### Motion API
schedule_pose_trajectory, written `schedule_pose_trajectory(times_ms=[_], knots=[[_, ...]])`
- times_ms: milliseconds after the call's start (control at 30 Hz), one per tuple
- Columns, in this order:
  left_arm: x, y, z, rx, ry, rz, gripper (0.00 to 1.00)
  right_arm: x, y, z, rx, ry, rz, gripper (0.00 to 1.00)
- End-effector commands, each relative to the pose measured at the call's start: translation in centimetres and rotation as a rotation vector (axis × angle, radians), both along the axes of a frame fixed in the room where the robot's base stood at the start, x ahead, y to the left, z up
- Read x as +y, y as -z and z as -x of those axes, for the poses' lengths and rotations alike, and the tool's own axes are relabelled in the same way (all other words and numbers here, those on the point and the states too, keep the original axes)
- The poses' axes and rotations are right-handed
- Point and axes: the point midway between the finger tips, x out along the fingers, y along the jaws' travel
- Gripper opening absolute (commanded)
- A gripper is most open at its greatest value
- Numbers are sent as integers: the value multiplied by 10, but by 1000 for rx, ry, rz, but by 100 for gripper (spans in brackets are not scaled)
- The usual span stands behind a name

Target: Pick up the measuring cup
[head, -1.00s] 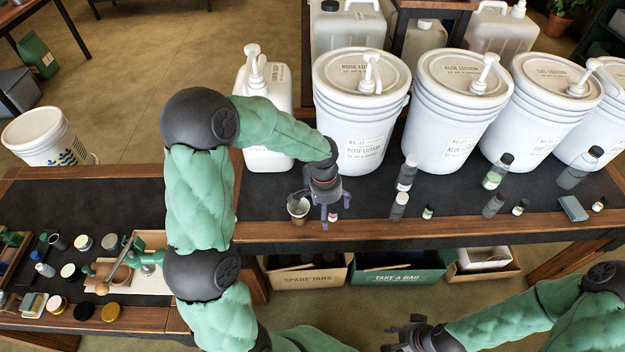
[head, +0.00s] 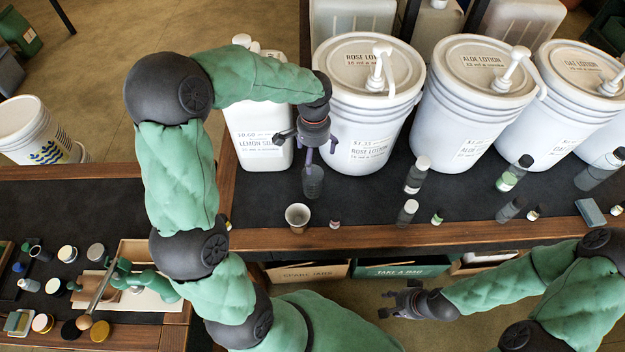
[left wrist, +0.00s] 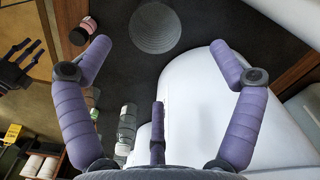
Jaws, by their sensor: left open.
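The measuring cup (head: 313,183) looks like a dark grey, see-through cup upright on the dark counter, in front of the lemon jug and rose bucket. In the left wrist view it shows from above as a ringed grey round (left wrist: 156,27) near the top edge, beyond the fingers. My left gripper (head: 309,148) hangs above it, open and empty, its purple fingers spread; the cup appears apart from them. My right gripper (head: 405,300) is open and empty, in front of the counter, far from the cup.
A small pale cup (head: 297,215) and a tiny jar (head: 335,223) stand near the counter's front edge. The rose lotion bucket (head: 365,120) and lemon jug (head: 258,135) stand close behind the left gripper. Several bottles, including a grey one (head: 407,212), stand to the right.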

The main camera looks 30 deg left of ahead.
Motion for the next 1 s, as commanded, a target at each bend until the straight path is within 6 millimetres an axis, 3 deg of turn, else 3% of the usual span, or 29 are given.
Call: schedule_pose_trajectory(times_ms=[200,467,700,1000], knots=[[0,35,1,3,0,0,92,0,12,0,0,0,0,40],[-1,52,4,1,1,1,92,0,19,0,0,0,0,40],[-1,86,9,3,0,0,92,0,36,0,0,0,0,40],[-1,92,9,0,0,0,92,0,36,0,0,0,0,40]])
